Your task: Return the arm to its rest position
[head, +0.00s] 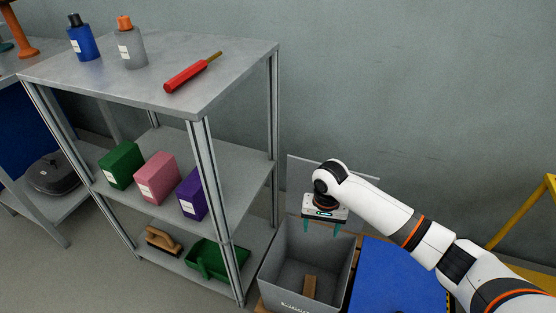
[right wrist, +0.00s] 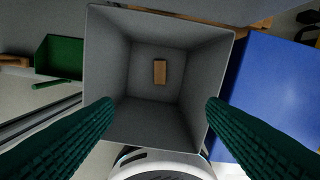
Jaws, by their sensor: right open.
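My right gripper (head: 321,226) is open and empty, pointing down over the grey bin (head: 277,275) in the head view. Its two green fingers stand wide apart in the right wrist view (right wrist: 160,102), with the bin (right wrist: 108,62) below. A small brown block (head: 310,286) lies on the bin floor; it also shows in the right wrist view (right wrist: 160,72). The gripper is well above the block and apart from it. My right arm reaches in from the right side of the head view. My left gripper is not in view.
A metal shelf (head: 240,75) stands left of the bin, with bottles and a red-handled tool (head: 192,74) on top. Coloured boxes (head: 157,177) sit on its middle level; a green dustpan (head: 217,262) and a brush (head: 163,241) lie below. A blue surface (head: 385,280) adjoins the bin.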

